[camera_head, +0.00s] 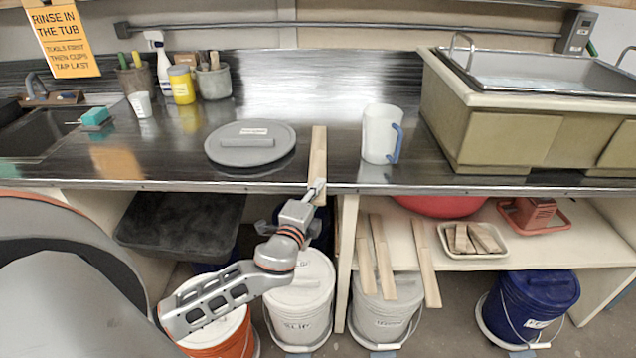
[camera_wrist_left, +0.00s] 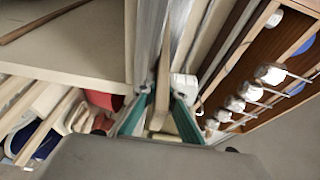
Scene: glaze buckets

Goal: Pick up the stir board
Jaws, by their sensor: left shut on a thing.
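The stir board (camera_head: 318,150) is a narrow, pale wooden slat. It reaches over the counter's front edge, between the grey lid and the white pitcher. I cannot tell whether it rests on the counter or is just clear of it. My left gripper (camera_head: 317,190) is shut on its near end at the counter edge. In the left wrist view, the board (camera_wrist_left: 163,80) runs away from between the teal fingers of the left gripper (camera_wrist_left: 158,118). My right gripper is not in view.
The grey lid (camera_head: 250,155) lies left of the board, and the white pitcher (camera_head: 380,135) with a blue handle stands right. A large sink tub (camera_head: 500,130) is at the right. Other wooden slats (camera_head: 424,262) lie on the lower shelf, above lidded buckets (camera_head: 302,300).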

